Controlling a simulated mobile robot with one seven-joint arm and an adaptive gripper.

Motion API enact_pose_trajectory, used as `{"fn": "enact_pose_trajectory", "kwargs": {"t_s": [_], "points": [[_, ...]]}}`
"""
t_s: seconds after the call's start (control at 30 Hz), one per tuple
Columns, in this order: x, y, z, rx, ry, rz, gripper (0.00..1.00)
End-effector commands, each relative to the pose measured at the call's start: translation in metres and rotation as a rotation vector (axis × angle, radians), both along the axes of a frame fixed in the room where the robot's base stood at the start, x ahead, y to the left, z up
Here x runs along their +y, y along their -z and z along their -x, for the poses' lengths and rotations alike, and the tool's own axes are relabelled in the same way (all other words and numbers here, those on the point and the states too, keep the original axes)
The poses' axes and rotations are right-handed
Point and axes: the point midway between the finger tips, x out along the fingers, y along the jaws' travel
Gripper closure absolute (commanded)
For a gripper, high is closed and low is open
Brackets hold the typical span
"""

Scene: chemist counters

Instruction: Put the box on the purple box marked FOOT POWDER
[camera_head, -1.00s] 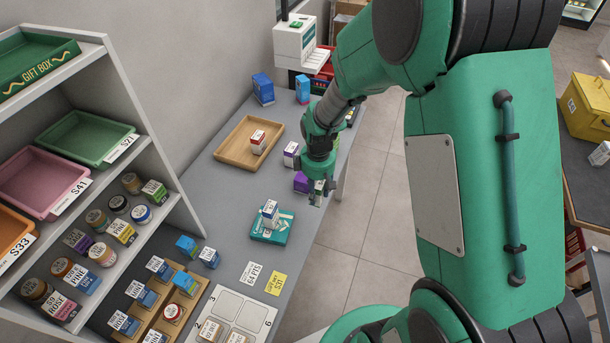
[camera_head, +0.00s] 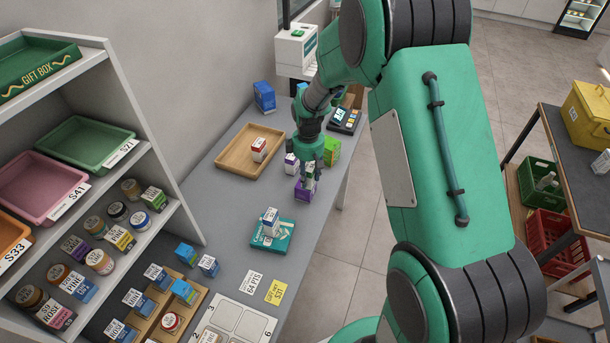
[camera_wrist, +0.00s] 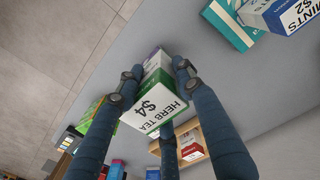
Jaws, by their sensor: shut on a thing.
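My gripper (camera_head: 312,170) is over the far right part of the grey counter. Its fingers are shut on a white and green box (camera_wrist: 155,108) marked HERB TEA $4, which the wrist view shows between them. In the head view the fingers mostly hide this box. The purple box (camera_head: 303,190) stands on the counter just below my gripper, its upper part partly covered. I cannot tell whether the held box touches the purple one. The FOOT POWDER lettering is not readable.
A white box with a purple side (camera_head: 291,163) and a green box (camera_head: 332,150) stand close beside my gripper. A wooden tray (camera_head: 232,161) with a red and white box is to the left. A teal box (camera_head: 262,243) carries a small white box nearer. Bare counter lies between.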

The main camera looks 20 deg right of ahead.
Motion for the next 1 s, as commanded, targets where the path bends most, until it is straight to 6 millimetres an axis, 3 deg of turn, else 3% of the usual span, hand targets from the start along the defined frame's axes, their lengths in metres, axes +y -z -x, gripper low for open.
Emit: {"fn": "enact_pose_trajectory", "kwargs": {"t_s": [0.23, 0.7, 0.87, 1.0], "points": [[-0.005, 0.003, -0.030, -0.001, 0.000, 0.000, 0.90], [-0.006, 0.003, -0.035, -0.001, 0.000, 0.000, 0.90], [-0.007, 0.004, -0.045, -0.003, 0.000, 0.000, 0.90], [-0.007, 0.025, -0.042, 0.001, 0.000, 0.000, 0.90]]}}
